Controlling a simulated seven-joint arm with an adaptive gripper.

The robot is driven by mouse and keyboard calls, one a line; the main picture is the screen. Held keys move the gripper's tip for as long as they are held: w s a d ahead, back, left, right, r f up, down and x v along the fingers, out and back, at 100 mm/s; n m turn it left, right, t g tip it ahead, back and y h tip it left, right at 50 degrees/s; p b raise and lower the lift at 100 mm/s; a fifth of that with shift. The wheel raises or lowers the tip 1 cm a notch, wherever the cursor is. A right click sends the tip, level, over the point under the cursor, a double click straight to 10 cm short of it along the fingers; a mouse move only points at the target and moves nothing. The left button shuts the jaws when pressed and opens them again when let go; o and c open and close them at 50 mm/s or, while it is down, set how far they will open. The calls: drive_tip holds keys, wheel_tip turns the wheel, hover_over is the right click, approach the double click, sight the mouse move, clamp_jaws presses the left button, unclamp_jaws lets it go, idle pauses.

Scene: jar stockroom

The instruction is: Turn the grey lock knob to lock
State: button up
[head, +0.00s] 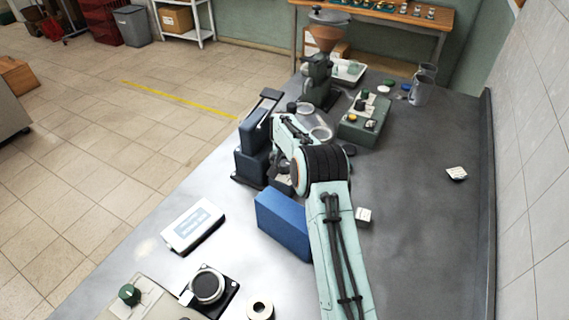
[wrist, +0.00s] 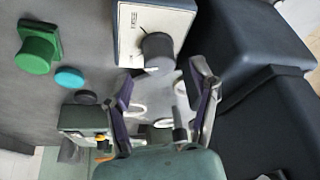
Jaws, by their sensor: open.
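The grey lock knob (wrist: 158,50) is a short round cylinder on a pale box (wrist: 135,22) with dark edges, at the upper middle of the wrist view. My gripper (wrist: 163,80) is open, with its two dark-padded fingers spread and nothing seen between them. In the picture the knob lies just beyond the fingertips, roughly centred between them; I see no clear contact. Which way the knob is turned is hard to tell. In the head view my arm reaches over the table toward the dark blue machine, and it hides the gripper and the knob.
A dark blue machine (head: 253,140) stands left of my arm, close by at right in the wrist view (wrist: 225,45). A blue block (head: 284,225) lies near my arm. A green control box (head: 361,130) and a grinder (head: 318,82) stand behind. The table's right side is mostly clear.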

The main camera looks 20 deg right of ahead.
sight(285, 163)
drive_tip(key=shift+x, duration=1.45)
clamp_jaws()
drive_tip(key=shift+n, duration=0.3)
drive_tip(key=shift+n+y, duration=1.1)
drive_tip(key=shift+n, duration=1.5)
